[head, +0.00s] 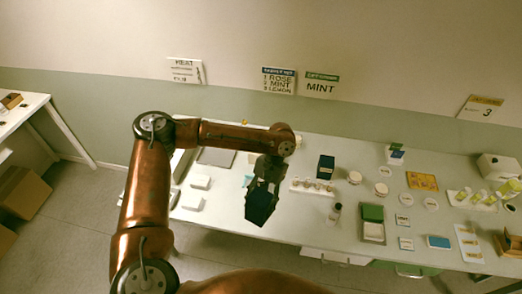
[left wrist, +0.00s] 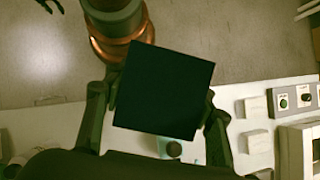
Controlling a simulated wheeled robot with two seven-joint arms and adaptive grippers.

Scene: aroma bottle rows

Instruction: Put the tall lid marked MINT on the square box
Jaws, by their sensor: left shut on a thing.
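My left gripper (head: 268,174) is shut on a tall dark lid (head: 261,206), held in the air in front of the table's near edge. In the left wrist view the lid's square dark face (left wrist: 163,90) sits between the two fingers. I cannot read any MINT mark on it. Another tall dark block (head: 326,167) with a small pale label stands on the table to the right. I cannot tell for sure which thing is the square box. A dark claw-like part, cut off at the top left of the left wrist view, may be my right gripper (left wrist: 46,6).
Wall signs include one reading MINT (head: 321,86). Floor is free before the table.

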